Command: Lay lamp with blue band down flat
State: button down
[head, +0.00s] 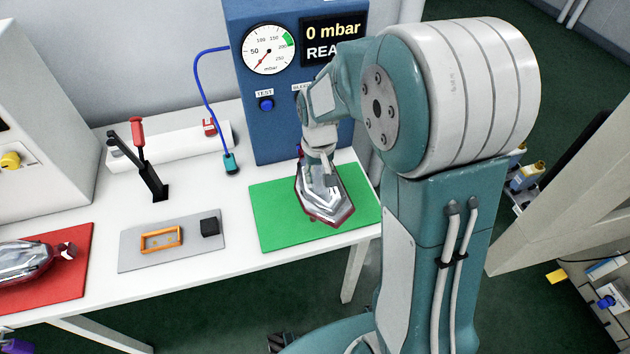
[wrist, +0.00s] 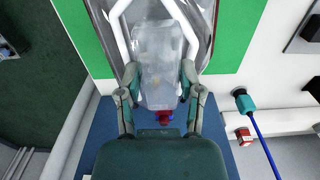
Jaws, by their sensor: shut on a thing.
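A tail lamp (head: 338,211) with a clear, silvery body and dark red rim is over the green mat (head: 275,228) in the head view. In the wrist view the lamp's pale housing (wrist: 158,60) lies between the fingers of my gripper (wrist: 160,75), which is shut on it. A red end piece with a blue band (wrist: 165,117) shows at the housing's near end. My gripper (head: 322,168) also shows in the head view, above the lamp. The lamp looks roughly level, but I cannot tell whether its underside touches the mat.
Another lamp (head: 25,256) lies on a red mat (head: 70,281) at the left. A grey plate (head: 135,259) holds an orange frame (head: 161,240) and a black block (head: 210,227). A blue test unit (head: 268,125) stands behind the green mat. A blue hose ends in a teal connector (head: 230,164).

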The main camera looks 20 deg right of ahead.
jog(key=shift+w+f, duration=0.4)
jog(key=shift+f, duration=0.05)
jog(key=f, duration=0.3)
jog(key=shift+a, duration=0.4)
jog(key=shift+c, duration=1.3)
grip_release()
jog(key=shift+d+f, duration=0.1)
jog(key=shift+d, duration=0.15)
jog(key=shift+a, duration=0.15)
